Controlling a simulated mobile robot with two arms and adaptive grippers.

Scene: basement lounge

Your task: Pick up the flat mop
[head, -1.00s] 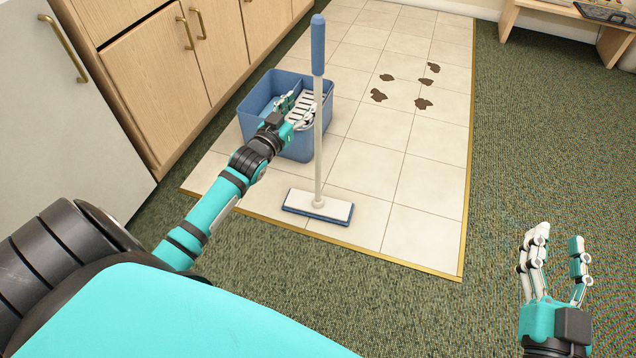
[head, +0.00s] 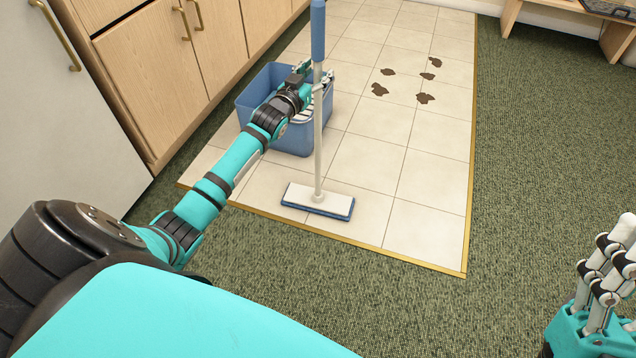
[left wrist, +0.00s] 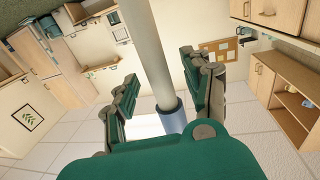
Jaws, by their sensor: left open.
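The flat mop (head: 318,150) stands upright on the tiles, with a blue grip at the top, a white pole and a flat white-and-blue head (head: 318,200). My left gripper (head: 318,78) is at the upper pole, just below the blue grip. In the left wrist view the pole (left wrist: 155,55) passes between the fingers of the open left gripper (left wrist: 158,90), and the blue grip shows beyond. Whether a finger touches the pole cannot be told. My right gripper (head: 608,270) is at the lower right edge, away from the mop, partly cut off; its finger opening is unclear.
A blue bucket (head: 285,140) with a wringer stands behind the mop, partly hidden by my left arm. Brown stains (head: 425,98) lie on the tiles (head: 410,160). Wooden cabinets (head: 165,80) line the left. Green carpet (head: 540,150) on the right is clear.

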